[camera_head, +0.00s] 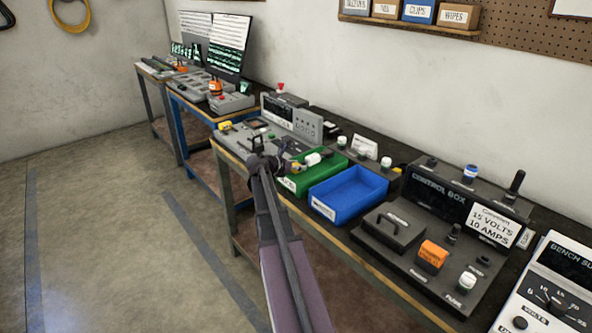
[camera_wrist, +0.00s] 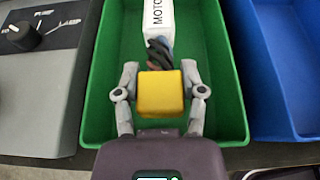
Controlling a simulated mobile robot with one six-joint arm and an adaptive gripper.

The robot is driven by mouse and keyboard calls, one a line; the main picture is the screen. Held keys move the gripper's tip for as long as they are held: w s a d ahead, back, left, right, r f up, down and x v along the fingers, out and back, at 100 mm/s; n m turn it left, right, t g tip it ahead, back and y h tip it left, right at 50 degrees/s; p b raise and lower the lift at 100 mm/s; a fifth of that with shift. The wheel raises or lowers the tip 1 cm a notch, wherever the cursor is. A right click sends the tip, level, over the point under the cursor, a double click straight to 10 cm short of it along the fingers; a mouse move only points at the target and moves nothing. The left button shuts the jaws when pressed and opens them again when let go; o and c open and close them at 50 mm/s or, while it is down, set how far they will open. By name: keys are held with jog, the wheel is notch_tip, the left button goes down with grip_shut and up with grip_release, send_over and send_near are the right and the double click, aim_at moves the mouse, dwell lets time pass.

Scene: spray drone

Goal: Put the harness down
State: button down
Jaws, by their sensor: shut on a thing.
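The harness has a yellow block (camera_wrist: 160,93), dark twisted wires (camera_wrist: 160,55) and a white end marked "MOTO" (camera_wrist: 159,20), its label cut off by the picture edge. My gripper (camera_wrist: 160,84) is shut on the yellow block, one finger on each side. The harness is over or in the green tray (camera_wrist: 222,110); I cannot tell whether it touches the floor of the tray. In the head view, the white end (camera_head: 313,159) shows over the green tray (camera_head: 299,187), and my gripper (camera_head: 268,163) is at the tray's left side.
A blue tray (camera_head: 347,194) stands right of the green one and is empty. A grey control box (camera_head: 430,235) with knobs and an orange switch is further right. A grey panel (camera_wrist: 40,90) with a black knob adjoins the green tray's left side. Bare floor lies left of the bench.

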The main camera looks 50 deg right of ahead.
jog(key=shift+f+b, duration=0.6)
dwell(0.3)
jog(key=shift+c, duration=0.9)
grip_release()
jog(key=shift+r, duration=0.25)
jog(key=shift+r+p, duration=0.45)
jog(key=shift+p, duration=0.2)
jog(key=shift+a+r, duration=0.2)
jog(key=shift+a, duration=0.1)
jog(key=p+v, duration=0.4)
jog(key=v, duration=0.7)
jog(key=shift+a+p, duration=0.2)
jog(key=shift+p, duration=0.1)
